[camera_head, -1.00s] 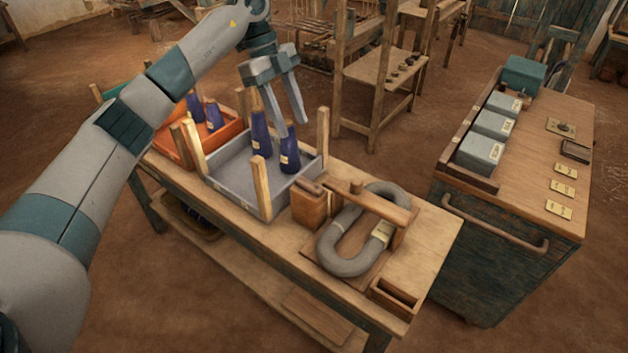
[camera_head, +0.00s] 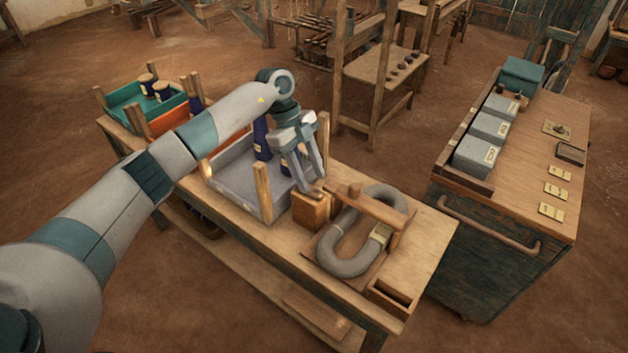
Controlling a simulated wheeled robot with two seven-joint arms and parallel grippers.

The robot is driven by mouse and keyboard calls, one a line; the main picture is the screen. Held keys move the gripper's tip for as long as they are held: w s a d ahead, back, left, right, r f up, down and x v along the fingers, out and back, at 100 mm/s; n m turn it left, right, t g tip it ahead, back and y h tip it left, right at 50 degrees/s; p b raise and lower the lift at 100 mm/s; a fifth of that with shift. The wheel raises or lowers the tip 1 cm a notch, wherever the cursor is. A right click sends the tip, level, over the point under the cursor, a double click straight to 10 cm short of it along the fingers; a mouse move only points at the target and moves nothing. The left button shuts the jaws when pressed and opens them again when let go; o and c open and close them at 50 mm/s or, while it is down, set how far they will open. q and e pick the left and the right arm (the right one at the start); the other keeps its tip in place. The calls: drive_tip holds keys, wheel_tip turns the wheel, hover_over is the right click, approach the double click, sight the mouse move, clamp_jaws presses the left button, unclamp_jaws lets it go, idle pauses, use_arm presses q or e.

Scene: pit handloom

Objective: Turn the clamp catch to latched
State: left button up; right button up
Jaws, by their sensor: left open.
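A wooden clamp bar (camera_head: 375,207) lies across a thick grey loop (camera_head: 348,262) on the workbench. My right gripper is not in view.
A grey tray (camera_head: 232,197) with corner posts and dark blue bottles stands left of the block. Orange (camera_head: 170,122) and green (camera_head: 125,95) trays lie beyond. A small open wooden box (camera_head: 392,297) sits at the bench's front right. A cabinet (camera_head: 500,230) with grey boxes stands across a gap.

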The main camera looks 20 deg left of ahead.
sight(316, 191)
use_arm(q)
drive_tip(key=shift+p+x, duration=0.4)
drive_tip(key=shift+x, duration=1.5)
drive_tip(key=c, duration=1.1)
